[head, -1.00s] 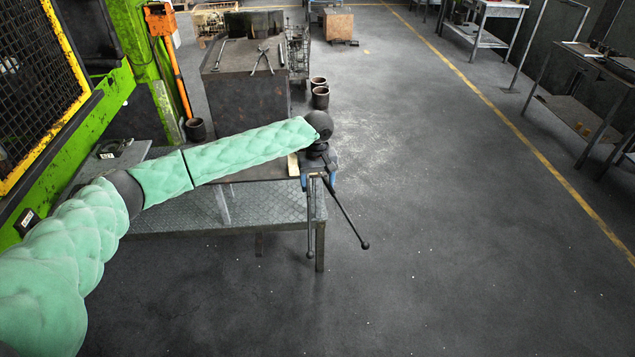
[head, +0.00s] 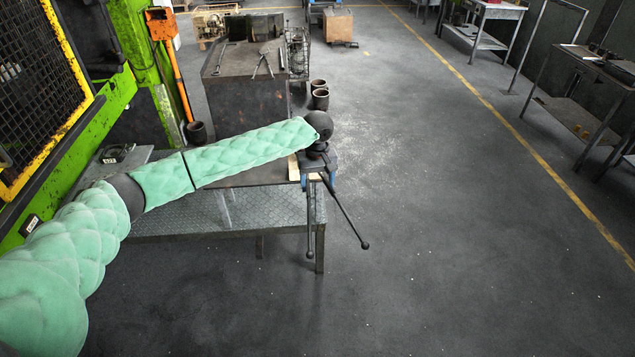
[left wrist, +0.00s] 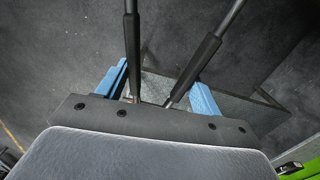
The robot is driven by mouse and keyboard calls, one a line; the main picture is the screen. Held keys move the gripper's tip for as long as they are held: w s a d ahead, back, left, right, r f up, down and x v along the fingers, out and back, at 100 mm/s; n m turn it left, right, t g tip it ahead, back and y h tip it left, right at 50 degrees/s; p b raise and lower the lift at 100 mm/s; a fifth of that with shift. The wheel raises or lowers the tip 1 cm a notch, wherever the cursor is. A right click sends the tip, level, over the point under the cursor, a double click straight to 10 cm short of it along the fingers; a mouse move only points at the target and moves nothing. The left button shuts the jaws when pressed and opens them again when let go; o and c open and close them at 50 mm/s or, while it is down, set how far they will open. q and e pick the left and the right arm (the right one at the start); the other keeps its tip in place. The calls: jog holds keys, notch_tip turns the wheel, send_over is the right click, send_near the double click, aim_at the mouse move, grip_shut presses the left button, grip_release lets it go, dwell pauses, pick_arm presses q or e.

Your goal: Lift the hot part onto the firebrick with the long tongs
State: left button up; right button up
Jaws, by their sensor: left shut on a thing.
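My left gripper (head: 318,181) is at the right end of the low metal table (head: 250,211), its blue fingers closed on the long tongs (head: 345,215). The two dark handles of the tongs stick out toward the front, spread apart, with round knobs at their ends. In the left wrist view the handles (left wrist: 198,68) pass between the blue fingers (left wrist: 163,95). The jaws of the tongs are hidden by my arm and gripper. A pale block (head: 293,168), perhaps the firebrick, shows partly beside the gripper. I see no glowing part. My right gripper is out of view.
The green press frame with a yellow-edged mesh guard (head: 45,85) stands at the left. A dark block (head: 238,98) with tools on top stands behind the table, with dark pots (head: 320,98) beside it. The floor (head: 450,220) to the right is open.

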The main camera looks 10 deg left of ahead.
pick_arm(q)
jog(key=shift+o, duration=0.3)
jog(key=shift+r+p, duration=0.9)
jog(key=shift+r, duration=0.2)
grip_shut()
jog(key=s+d+r, duration=0.1)
jog(key=s+d, duration=0.2)
jog(key=s, duration=0.5)
jog(key=s+d+r, duration=0.1)
jog(key=s+d, duration=0.2)
jog(key=s, duration=0.5)
dwell(0.3)
jog(key=shift+d, duration=0.1)
